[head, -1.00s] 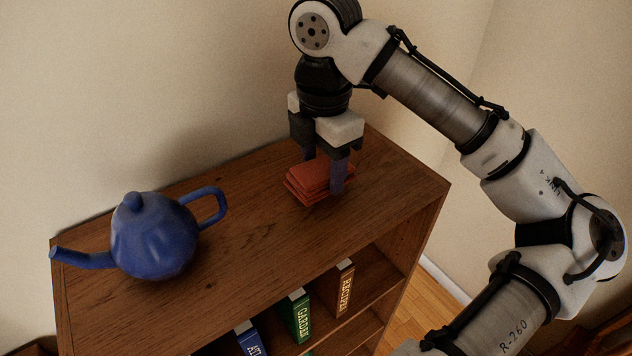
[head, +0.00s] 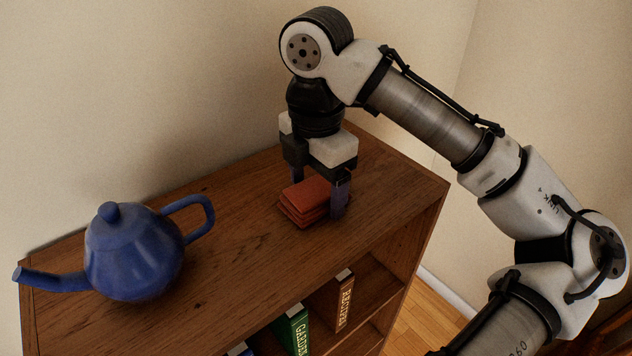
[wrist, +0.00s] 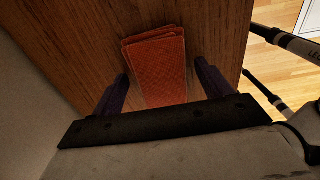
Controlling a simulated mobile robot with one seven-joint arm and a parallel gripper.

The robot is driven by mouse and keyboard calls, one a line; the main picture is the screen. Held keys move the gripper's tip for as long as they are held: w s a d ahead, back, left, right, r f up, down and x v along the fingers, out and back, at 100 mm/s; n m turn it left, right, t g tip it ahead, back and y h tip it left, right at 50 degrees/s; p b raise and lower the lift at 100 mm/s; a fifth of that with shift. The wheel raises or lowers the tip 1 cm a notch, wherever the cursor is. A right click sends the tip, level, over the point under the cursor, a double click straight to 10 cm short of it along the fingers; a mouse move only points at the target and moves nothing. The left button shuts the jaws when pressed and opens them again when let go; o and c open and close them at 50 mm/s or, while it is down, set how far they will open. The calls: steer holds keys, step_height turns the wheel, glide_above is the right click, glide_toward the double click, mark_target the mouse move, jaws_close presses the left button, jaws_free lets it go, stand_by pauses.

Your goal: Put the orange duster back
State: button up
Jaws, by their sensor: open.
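The orange duster (head: 306,200) is a folded stack of cloth lying on top of the wooden bookcase (head: 240,225). It also shows in the wrist view (wrist: 157,62), between and beyond the two fingers. My gripper (head: 319,204) is open and points down at the duster, with one finger on either side of it. In the wrist view my gripper (wrist: 162,85) has visible gaps between each finger and the cloth. The far finger is partly hidden behind the duster in the head view.
A blue teapot (head: 135,255) stands on the bookcase top at the left, its handle towards the duster. Books stand on the shelf below, among them a green one (head: 292,330) and a brown one (head: 339,300). A wall runs behind the bookcase. The top between teapot and duster is clear.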

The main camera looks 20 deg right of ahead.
mark_target(316, 187)
step_height(316, 187, up, 12)
stand_by(0.6)
